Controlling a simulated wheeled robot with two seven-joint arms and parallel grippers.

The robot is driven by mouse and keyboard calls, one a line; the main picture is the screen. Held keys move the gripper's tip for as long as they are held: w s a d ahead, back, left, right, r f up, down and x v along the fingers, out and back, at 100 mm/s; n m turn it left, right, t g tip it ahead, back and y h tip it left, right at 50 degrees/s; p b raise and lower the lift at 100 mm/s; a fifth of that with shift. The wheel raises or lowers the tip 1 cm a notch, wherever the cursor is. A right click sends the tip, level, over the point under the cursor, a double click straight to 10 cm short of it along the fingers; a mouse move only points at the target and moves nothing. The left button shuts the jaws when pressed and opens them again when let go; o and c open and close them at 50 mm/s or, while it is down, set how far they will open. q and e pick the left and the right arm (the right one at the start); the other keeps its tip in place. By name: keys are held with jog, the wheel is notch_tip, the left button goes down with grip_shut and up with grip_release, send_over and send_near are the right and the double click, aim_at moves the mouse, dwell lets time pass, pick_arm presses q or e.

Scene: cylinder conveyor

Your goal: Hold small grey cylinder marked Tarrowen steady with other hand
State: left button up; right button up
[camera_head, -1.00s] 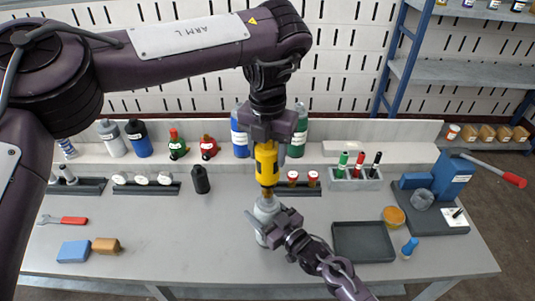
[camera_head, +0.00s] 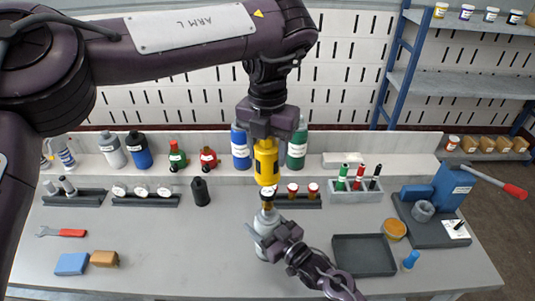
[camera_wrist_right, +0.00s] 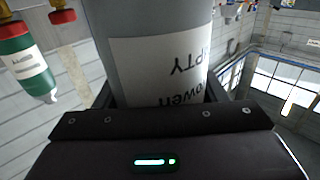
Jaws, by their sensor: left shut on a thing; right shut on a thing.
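The small grey cylinder (camera_head: 265,220) stands upright near the front middle of the bench, with a brass-coloured top. My right gripper (camera_head: 276,238) is shut on its body. In the right wrist view the grey cylinder (camera_wrist_right: 150,22) fills the jaws; its upside-down label partly reads "owen" and "PTY". My left gripper (camera_head: 267,138) is shut on a yellow tool (camera_head: 266,162), held upright above the cylinder. The tool's lower end is over the cylinder's top; I cannot tell for sure whether they touch.
A dark tray (camera_head: 363,256) and a blue-handled item (camera_head: 411,253) lie to the right. A rack of markers (camera_head: 355,190) and a blue lever press (camera_head: 450,190) stand behind. A blue block (camera_head: 72,264) lies front left.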

pick_arm(q)
jog(key=shift+r, duration=2.5)
pick_arm(e)
jog(key=o, duration=1.2)
jog(key=shift+c, duration=0.2)
jog(key=v, duration=1.2)
pick_arm(q)
jog(key=shift+r+p, duration=0.3)
jog(key=shift+p, duration=0.1)
notch_tip(320, 180, up, 4)
jog(key=p, duration=0.6)
jog(key=shift+r, duration=0.25)
pick_arm(e)
notch_tip(320, 180, up, 7)
